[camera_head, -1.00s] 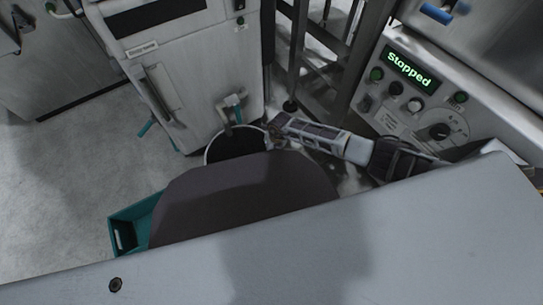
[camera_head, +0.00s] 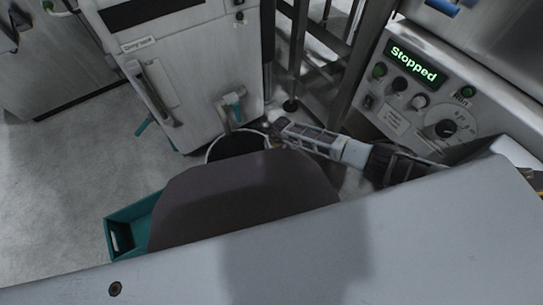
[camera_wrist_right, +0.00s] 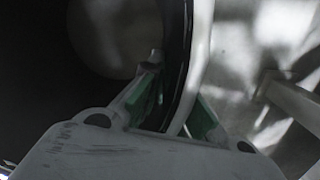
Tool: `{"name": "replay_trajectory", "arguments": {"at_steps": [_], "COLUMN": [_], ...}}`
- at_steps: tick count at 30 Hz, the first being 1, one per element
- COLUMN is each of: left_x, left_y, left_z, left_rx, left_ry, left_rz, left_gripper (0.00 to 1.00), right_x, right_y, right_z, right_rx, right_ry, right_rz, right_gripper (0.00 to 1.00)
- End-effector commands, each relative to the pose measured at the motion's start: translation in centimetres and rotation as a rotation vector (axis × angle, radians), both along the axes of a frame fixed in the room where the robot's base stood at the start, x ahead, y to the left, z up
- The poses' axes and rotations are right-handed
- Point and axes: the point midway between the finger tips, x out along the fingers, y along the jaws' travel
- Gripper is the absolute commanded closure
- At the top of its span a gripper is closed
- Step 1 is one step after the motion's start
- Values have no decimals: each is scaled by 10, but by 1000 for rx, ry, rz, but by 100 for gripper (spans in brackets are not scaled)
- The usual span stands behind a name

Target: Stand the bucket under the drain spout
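The bucket (camera_head: 224,145) stands in front of the white machine, with a pale rim and a dark inside. My right gripper (camera_head: 272,130) comes in from the right at the rim. In the right wrist view the rim (camera_wrist_right: 201,60) runs between its green-padded fingers (camera_wrist_right: 175,108), which look closed on it. The bucket's near side is hidden. My left gripper is not in view.
A teal crate (camera_head: 122,235) lies on the floor at the left. A dark metal frame (camera_head: 298,60) stands right of the machine (camera_head: 185,70). A control panel (camera_head: 415,95) reading "Stopped" is at the right. The floor (camera_head: 60,180) at the left is clear.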

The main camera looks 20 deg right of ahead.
Motion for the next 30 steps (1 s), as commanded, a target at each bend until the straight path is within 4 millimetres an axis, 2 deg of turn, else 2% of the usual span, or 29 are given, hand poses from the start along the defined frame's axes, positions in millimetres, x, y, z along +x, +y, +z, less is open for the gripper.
{"name": "replay_trajectory", "arguments": {"at_steps": [10, 16, 30], "left_x": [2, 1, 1], "left_y": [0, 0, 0], "left_z": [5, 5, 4], "left_rx": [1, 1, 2], "left_ry": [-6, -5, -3], "left_rz": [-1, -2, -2], "left_gripper": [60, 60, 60], "right_x": [1, 0, 0], "right_y": [1, 0, 0], "right_z": [0, -1, 1], "right_rx": [3, 0, 0], "right_ry": [-3, -1, -1], "right_rz": [0, 0, 0], "right_gripper": [100, 74, 73]}}
